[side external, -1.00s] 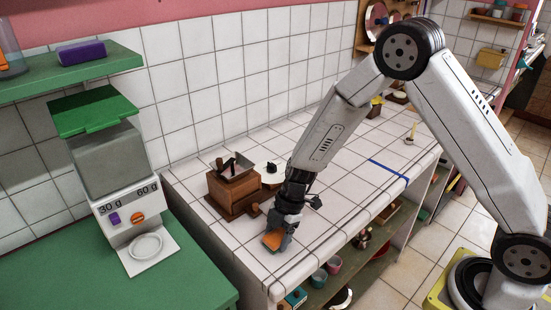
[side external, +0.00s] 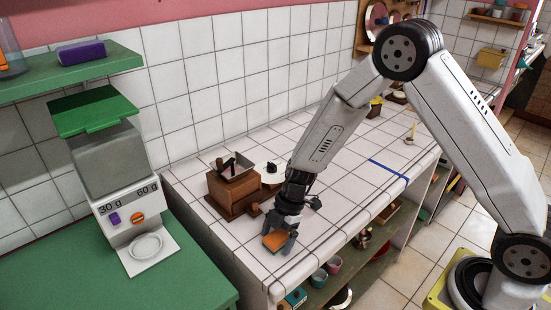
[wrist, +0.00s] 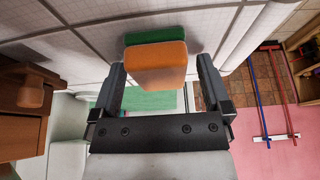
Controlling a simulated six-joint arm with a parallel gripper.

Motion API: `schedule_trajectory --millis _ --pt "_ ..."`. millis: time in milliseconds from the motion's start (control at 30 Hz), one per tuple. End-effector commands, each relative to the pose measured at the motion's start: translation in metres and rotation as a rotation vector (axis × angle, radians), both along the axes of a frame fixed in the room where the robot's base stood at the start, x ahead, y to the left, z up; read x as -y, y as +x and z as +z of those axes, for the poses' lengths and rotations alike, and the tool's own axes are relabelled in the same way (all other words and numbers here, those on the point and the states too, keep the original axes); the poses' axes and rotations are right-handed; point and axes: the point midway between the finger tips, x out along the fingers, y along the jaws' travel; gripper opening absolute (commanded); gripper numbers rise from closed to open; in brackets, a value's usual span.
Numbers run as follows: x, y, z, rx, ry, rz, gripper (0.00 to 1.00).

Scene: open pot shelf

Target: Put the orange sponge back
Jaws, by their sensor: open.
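The orange sponge (side external: 275,241) lies on the white tiled counter near its front left corner. In the wrist view the sponge (wrist: 157,68) shows an orange side and a green layer. My gripper (side external: 281,231) is low over the counter at the sponge; it also shows in the wrist view (wrist: 160,66). Its fingers are spread, one on each side of the sponge, with small gaps visible.
A wooden coffee grinder (side external: 234,187) stands just behind my gripper on the counter (side external: 330,180). Pots sit on an open shelf (side external: 375,235) below. A scale (side external: 130,215) stands on the green table at left. A purple block (side external: 81,53) lies on the green wall shelf.

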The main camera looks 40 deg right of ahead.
Motion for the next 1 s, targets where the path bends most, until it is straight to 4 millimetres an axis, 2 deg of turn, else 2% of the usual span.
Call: schedule_trajectory --millis 367,800,1000 --pt "0.010 0.001 0.027 0.003 0.000 0.000 0.98" --pt "0.035 0.001 0.086 0.004 0.000 -0.001 0.98" --pt "0.043 0.000 0.105 0.002 0.001 -0.001 0.98"
